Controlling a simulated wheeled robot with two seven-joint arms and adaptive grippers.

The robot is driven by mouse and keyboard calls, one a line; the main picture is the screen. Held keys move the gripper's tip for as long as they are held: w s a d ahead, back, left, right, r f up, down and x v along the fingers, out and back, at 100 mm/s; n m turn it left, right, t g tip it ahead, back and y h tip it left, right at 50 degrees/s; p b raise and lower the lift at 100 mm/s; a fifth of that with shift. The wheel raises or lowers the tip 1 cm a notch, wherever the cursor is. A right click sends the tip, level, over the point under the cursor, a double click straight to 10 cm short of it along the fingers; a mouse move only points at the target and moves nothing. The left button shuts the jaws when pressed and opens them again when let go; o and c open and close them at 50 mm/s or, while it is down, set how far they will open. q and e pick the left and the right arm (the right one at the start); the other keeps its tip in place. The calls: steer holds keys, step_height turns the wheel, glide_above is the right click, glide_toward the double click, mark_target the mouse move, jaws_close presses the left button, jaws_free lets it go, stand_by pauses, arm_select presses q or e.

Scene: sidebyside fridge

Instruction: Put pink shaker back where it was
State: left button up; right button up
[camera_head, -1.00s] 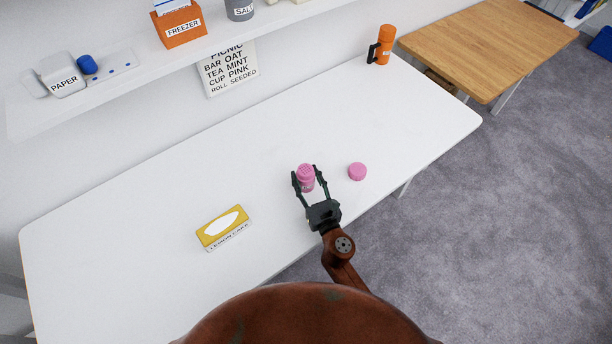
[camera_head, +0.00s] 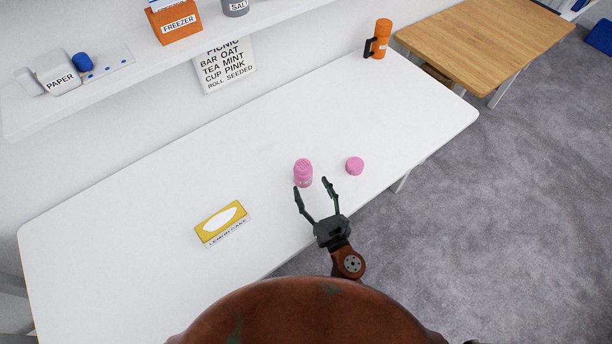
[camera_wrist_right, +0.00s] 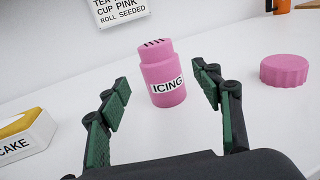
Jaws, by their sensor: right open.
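The pink shaker (camera_head: 303,174) stands upright on the white table, with a label that reads ICING. It also shows in the right wrist view (camera_wrist_right: 163,75), with slots in its top. A separate round pink piece with a ridged side, like a cap (camera_head: 355,166), lies to its right and also shows in the right wrist view (camera_wrist_right: 284,71). My right gripper (camera_head: 314,185) is open and empty, with its fingertips just in front of the shaker and apart from it. My left gripper is not in view.
A yellow LEMON CAKE box (camera_head: 221,222) lies left on the white table (camera_head: 130,235). An orange flask (camera_head: 382,38) stands at the back right. A wall shelf (camera_head: 120,85) holds a PAPER container (camera_head: 57,72) and an orange FREEZER box (camera_head: 175,24). The table's middle left is clear.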

steer(key=shift+v, duration=2.4)
